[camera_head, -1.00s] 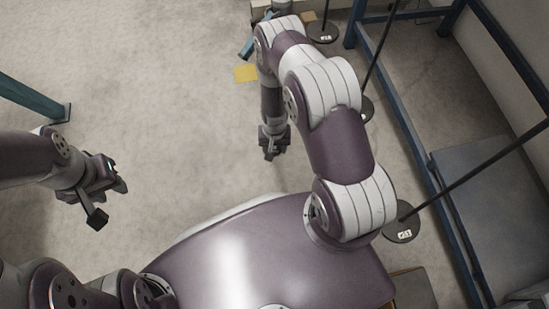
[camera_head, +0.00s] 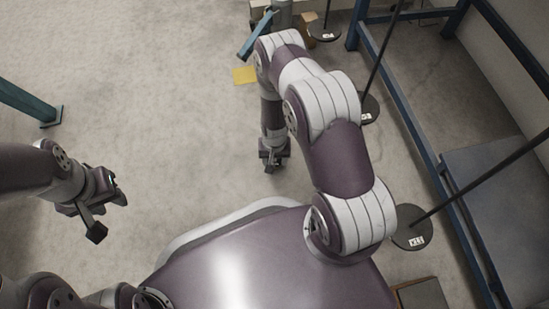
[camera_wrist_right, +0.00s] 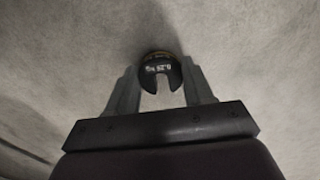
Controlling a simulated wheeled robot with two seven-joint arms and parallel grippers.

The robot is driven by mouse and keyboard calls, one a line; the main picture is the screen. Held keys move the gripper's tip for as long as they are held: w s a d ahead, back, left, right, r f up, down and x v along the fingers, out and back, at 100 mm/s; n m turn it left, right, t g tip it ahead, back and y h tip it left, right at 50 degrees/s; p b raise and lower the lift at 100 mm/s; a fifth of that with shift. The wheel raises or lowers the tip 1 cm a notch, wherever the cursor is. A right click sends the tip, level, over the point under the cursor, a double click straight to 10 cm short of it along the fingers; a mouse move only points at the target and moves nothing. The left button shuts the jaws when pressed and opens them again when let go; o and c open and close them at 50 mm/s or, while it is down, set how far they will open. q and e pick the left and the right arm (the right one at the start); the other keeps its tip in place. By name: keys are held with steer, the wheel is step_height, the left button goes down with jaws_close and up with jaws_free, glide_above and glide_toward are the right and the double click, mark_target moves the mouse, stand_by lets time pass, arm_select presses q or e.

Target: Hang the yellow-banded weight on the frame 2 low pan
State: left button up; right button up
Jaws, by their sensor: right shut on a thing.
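A dark slotted weight (camera_wrist_right: 160,71) with white lettering and a thin yellowish-brown edge shows in the right wrist view. My right gripper (camera_wrist_right: 161,88) is shut on it, with the slot facing the gripper. In the head view my right gripper (camera_head: 273,162) hangs over bare floor, and the weight cannot be made out there. My left gripper (camera_head: 100,212) is at the left, away from the pans; its jaw opening is unclear. Dark round pans with small labels hang on rods: a near one (camera_head: 412,241), a middle one (camera_head: 369,109) partly behind my arm, and a far one (camera_head: 325,33). I cannot tell which is the frame 2 low pan.
A blue metal frame (camera_head: 408,125) runs along the right. A teal post (camera_head: 35,106) stands at the left. A yellow square (camera_head: 244,76) lies on the floor, near a teal bar (camera_head: 257,36). The middle floor is clear.

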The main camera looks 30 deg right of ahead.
steer(key=shift+f+b, duration=0.3)
steer(key=shift+f, duration=0.2)
stand_by(0.4)
steer(key=o, duration=1.1)
steer(key=shift+r, duration=0.15)
step_height(320, 180, up, 12)
steer(key=p, duration=0.9)
steer(key=shift+r+p, duration=0.25)
steer(key=shift+p, duration=0.15)
